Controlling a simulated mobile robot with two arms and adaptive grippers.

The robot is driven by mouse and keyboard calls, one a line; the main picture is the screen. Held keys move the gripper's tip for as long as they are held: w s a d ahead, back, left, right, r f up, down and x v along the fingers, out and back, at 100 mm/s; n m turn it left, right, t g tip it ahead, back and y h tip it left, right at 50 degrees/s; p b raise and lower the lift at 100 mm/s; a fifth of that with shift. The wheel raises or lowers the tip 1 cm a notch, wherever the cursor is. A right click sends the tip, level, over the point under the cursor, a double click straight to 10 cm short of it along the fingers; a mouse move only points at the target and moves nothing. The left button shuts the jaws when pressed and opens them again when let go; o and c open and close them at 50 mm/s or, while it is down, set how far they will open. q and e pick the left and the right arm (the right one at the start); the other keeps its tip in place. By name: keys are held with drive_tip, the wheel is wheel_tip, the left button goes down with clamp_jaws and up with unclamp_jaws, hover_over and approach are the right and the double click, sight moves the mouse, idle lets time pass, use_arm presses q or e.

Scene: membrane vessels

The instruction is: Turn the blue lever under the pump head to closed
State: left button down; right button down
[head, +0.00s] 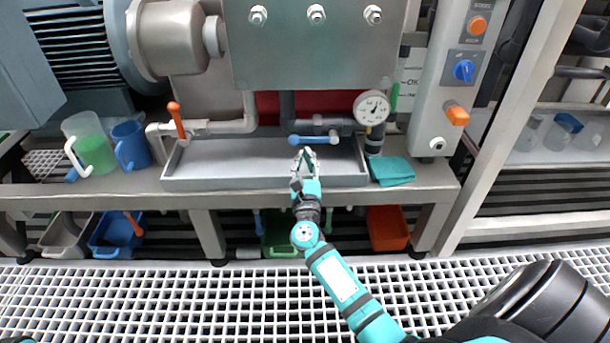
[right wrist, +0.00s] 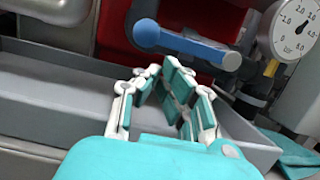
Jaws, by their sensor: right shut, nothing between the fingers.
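The blue lever (head: 311,140) sits under the grey pump head (head: 312,45) and lies about level across its pipe, its round knob at the left end. The lever shows close up in the right wrist view (right wrist: 185,44), just beyond my fingers. My right gripper (head: 304,152) is just below and in front of the lever; it also shows in the right wrist view (right wrist: 176,68). Its fingertips are together with nothing between them, and it seems apart from the lever. My left gripper is not in view.
A grey tray (head: 230,178) lies on the bench below the lever. A pressure gauge (head: 371,108) stands right of the lever, and an orange-handled lever (head: 176,120) is to the left. A teal cloth (head: 391,171) lies right of the tray.

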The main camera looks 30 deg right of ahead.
drive_tip(key=shift+w+d+r, duration=0.15)
drive_tip(key=shift+w+d, duration=0.1)
drive_tip(key=shift+w, duration=0.15)
drive_tip(key=shift+a+r+m, duration=0.15)
drive_tip(key=shift+r+m, duration=0.1)
drive_tip(key=shift+m, duration=0.15)
